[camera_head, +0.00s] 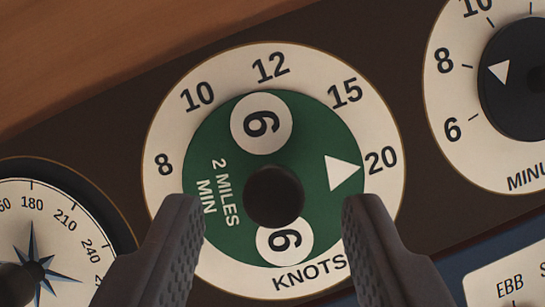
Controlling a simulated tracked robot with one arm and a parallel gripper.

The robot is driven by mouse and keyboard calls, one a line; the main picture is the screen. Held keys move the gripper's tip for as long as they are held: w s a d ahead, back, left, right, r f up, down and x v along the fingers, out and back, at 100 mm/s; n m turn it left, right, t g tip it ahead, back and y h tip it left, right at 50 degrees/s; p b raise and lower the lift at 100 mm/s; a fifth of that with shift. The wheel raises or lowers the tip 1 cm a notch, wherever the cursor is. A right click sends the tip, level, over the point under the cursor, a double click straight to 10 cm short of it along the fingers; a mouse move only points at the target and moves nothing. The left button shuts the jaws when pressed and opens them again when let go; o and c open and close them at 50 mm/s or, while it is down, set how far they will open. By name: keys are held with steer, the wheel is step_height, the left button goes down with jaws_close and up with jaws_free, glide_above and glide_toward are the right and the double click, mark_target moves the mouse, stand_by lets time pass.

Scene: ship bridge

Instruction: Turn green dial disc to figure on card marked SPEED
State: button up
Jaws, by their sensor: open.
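The green dial disc (312,130) sits inside a cream ring (221,72) marked 8, 10, 12, 15, 20 and KNOTS. Its white triangle points at the 20, on the right. The disc carries the words 2 MILES MIN and two white circles, each with a turned figure that could be a 6 or a 9. A dark round knob (273,190) stands at its centre. My gripper (272,205) is open, with one finger on each side of the knob in the picture and a clear gap to it. No card marked SPEED is in view.
A second dial (452,92) with a black disc stands at the upper right. A compass dial (75,233) is at the lower left, close to my left finger. A cream card (508,287) reading EBB is cut off at the lower right. Brown wood lies above the dark panel.

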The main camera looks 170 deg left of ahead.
steer(key=shift+w+f, duration=0.3)
steer(key=shift+f, duration=0.3)
steer(key=shift+d, duration=0.1)
jaws_close()
steer(key=shift+s+f+n, duration=0.1)
steer(key=shift+n, duration=0.2)
steer(key=n+y+b, duration=0.1)
steer(key=n+b, duration=0.1)
steer(key=n, duration=0.2)
steer(key=shift+d+f+y+b, duration=0.1)
steer(key=shift+f+y+b, duration=0.05)
steer(key=shift+y+b, duration=0.25)
steer(key=n+y+b, duration=0.1)
steer(key=n+b, duration=0.2)
steer(key=shift+d+g, duration=0.15)
steer(key=shift+g, duration=0.15)
